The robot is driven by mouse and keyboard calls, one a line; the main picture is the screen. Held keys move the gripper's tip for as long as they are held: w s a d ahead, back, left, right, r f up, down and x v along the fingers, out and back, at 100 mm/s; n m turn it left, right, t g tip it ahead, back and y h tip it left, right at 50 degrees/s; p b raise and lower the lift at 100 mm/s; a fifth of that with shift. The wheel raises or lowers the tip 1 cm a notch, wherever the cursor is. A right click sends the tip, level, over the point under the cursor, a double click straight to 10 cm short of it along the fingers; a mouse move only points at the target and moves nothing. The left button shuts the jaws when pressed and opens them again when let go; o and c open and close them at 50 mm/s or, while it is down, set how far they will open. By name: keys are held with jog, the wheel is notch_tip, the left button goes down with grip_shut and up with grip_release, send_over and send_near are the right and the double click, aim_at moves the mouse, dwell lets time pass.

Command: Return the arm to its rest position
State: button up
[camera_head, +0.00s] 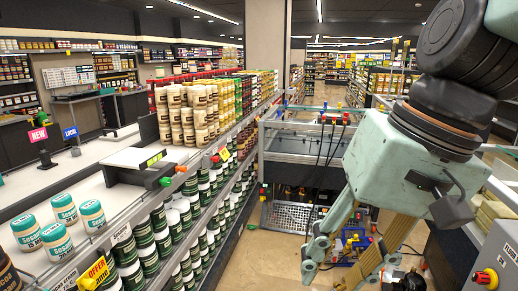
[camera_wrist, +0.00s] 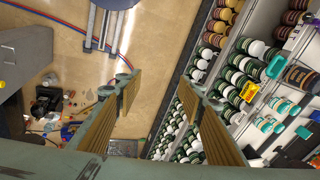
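My gripper (camera_head: 345,262) hangs low at the right of the head view, under the pale green wrist housing and in the aisle beside the shelf. In the wrist view, my gripper (camera_wrist: 158,88) shows two ribbed tan finger pads well apart. Only floor and shelf edge show between them, so it is open and empty. A dark pump-like machine (camera_wrist: 46,102) stands on the floor at the left of the wrist view, apart from the fingers. In the head view my gripper and arm hide part of the floor there.
A long shelf with green-and-white jars (camera_head: 148,242) runs along the left; teal-lidded jars (camera_head: 57,241) stand on top. A metal frame (camera_head: 300,150) with hoses stands ahead. A grey box with a red knob (camera_head: 487,277) is at lower right. Hoses (camera_wrist: 60,22) cross the floor.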

jog(key=s+d+t+h, duration=0.2)
jog(key=s+d+h, duration=0.1)
jog(key=s+d, duration=0.4)
jog(key=d, duration=0.2)
jog(key=shift+d+f+n, duration=0.25)
jog(key=shift+d+n, duration=0.05)
jog(key=shift+n, duration=0.1)
dwell(3.3)
